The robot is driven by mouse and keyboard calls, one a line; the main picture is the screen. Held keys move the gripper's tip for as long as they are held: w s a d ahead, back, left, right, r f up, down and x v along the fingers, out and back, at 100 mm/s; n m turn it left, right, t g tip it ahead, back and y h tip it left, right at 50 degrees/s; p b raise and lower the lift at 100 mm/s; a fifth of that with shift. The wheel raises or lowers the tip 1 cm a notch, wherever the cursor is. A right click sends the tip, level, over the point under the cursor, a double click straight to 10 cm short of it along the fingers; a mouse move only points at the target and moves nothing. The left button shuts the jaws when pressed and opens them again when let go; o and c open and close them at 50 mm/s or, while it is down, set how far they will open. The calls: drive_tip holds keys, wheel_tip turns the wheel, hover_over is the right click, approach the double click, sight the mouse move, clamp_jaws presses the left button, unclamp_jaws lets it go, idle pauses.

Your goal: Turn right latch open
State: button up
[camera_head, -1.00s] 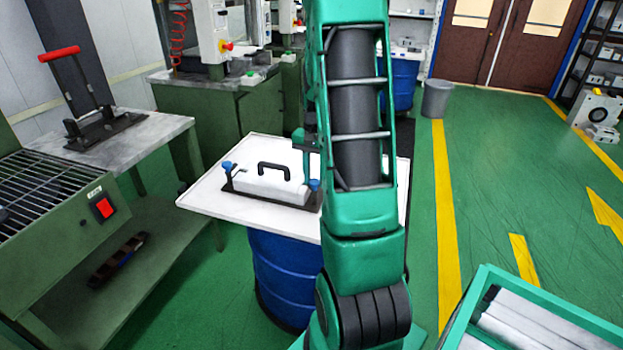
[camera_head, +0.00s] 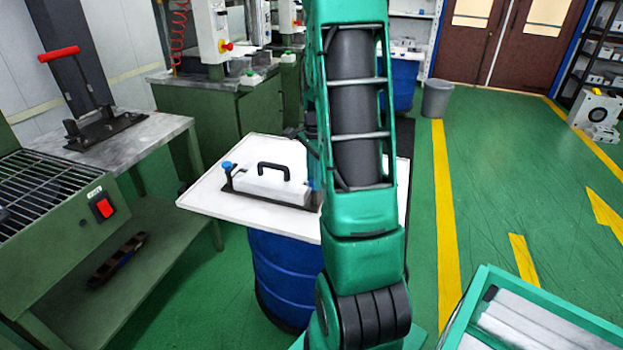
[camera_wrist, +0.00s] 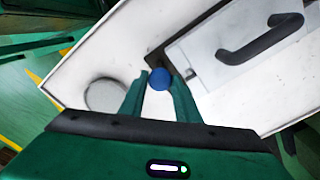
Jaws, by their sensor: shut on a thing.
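The white mould box (camera_head: 270,186) with a black handle (camera_head: 275,168) sits on a dark base on the white tabletop (camera_head: 222,197). In the wrist view the box (camera_wrist: 212,56) is at the upper right. Its left latch has a blue knob (camera_head: 227,166). The right latch's blue knob (camera_wrist: 160,79) shows in the wrist view between my gripper's fingers (camera_wrist: 160,92), which are closed on it. I cannot see clearly how the latch lever under the knob is turned.
A blue barrel (camera_head: 280,270) stands under the tabletop. A green bench with a grid (camera_head: 45,185) and a red-handled press (camera_head: 75,80) are at the left. A green-framed crate (camera_head: 540,310) is at the lower right.

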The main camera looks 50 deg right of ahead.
idle(0.3)
drive_tip(key=shift+w, duration=0.1)
drive_tip(key=o, duration=1)
drive_tip(key=shift+o, duration=0.2)
drive_tip(key=shift+r, duration=0.15)
wheel_tip(320, 180, up, 10)
drive_tip(key=shift+r, duration=0.25)
